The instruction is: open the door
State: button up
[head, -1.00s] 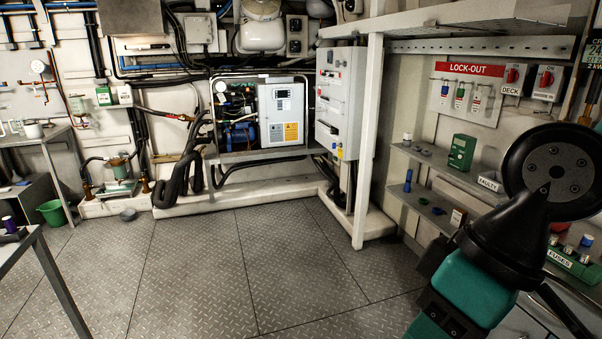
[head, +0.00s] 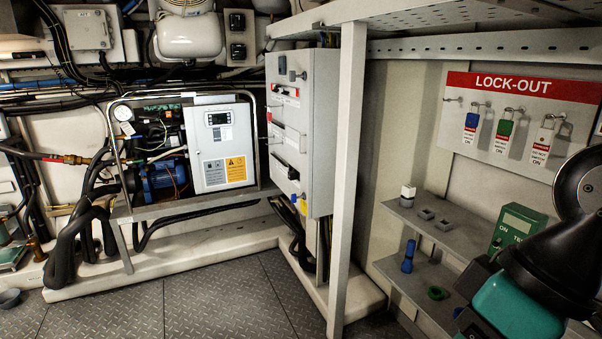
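The chiller frame (head: 118,215) stands against the back wall, with pipes, a blue motor (head: 160,178) and a light grey control box in it. The box's front door (head: 220,148) looks shut; it bears a small dark display and white and yellow labels. A taller grey electrical cabinet (head: 318,130) hangs to its right, with handles and switches on its front, which also looks shut. I cannot tell which door is the task's. Parts of my arm, black and teal, show at the lower right, well apart from both. My gripper is not in view.
A grey upright post (head: 347,170) stands right of the cabinet. Shelves (head: 440,235) with small parts and a green tester (head: 515,228) line the right wall below a lock-out board (head: 520,125). The metal floor (head: 220,300) in front of the chiller is clear.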

aim_at(295, 145)
jog(key=u, duration=0.4)
jog(key=i, duration=1.6)
jog(key=u, duration=0.4)
